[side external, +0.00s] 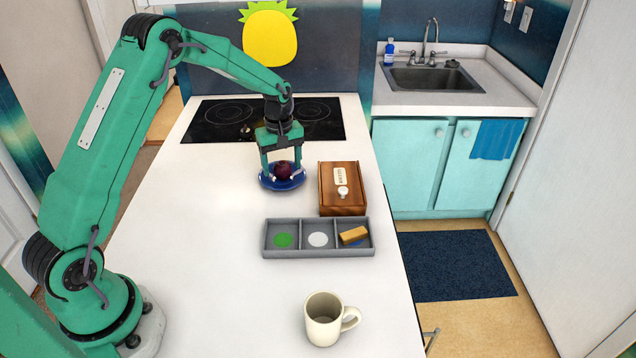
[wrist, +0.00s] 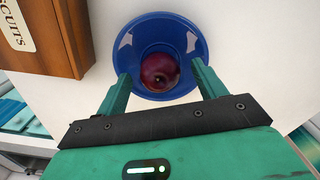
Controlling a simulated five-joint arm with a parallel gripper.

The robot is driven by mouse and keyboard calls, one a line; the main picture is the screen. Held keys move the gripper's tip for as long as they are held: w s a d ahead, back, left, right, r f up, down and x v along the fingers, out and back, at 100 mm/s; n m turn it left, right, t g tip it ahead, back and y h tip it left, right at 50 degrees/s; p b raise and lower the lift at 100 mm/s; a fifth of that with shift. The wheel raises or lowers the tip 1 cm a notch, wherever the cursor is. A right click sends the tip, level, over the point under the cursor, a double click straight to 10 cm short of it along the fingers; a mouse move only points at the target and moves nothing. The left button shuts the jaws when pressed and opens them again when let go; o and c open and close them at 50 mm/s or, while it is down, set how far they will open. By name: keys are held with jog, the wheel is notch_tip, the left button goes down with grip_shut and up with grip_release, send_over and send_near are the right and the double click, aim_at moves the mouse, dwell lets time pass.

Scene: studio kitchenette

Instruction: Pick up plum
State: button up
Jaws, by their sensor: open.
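The plum (side external: 283,169) is dark red and round and sits in a blue bowl (side external: 268,185) on the white counter. In the wrist view the plum (wrist: 160,71) lies toward the near side of the blue bowl (wrist: 150,22). My gripper (side external: 283,174) is over the bowl with its fingers pointing down, one on each side of the plum. It is open, and in the wrist view its fingers (wrist: 160,80) stand apart with the plum between them. I cannot tell whether either finger touches the plum.
A wooden biscuits box (side external: 343,200) stands right of the bowl. A grey three-compartment tray (side external: 318,252) is in front, with a wooden-topped block (side external: 353,235) in its right compartment. A cream mug (side external: 323,325) stands nearer. A black cooktop (side external: 215,125) lies behind. The counter's left part is clear.

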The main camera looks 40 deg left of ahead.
aim_at(284, 165)
jog(key=shift+f, duration=0.3)
jog(key=c, duration=1.1)
jog(key=shift+r, duration=0.75)
jog(key=r, duration=0.1)
jog(key=d+r, duration=0.1)
jog(key=r, duration=0.1)
jog(key=shift+s+r, duration=0.1)
jog(key=shift+r, duration=0.05)
jog(key=s+d+r, duration=0.1)
jog(key=d+r, duration=0.1)
jog(key=d, duration=0.1)
jog(key=s+d+r, duration=0.1)
jog(key=d+r, duration=0.1)
jog(key=d, duration=0.1)
jog(key=s+d+r, duration=0.1)
jog(key=d+r, duration=0.1)
jog(key=d, duration=0.2)
jog(key=shift+s+r, duration=0.1)
jog(key=shift+s, duration=0.1)
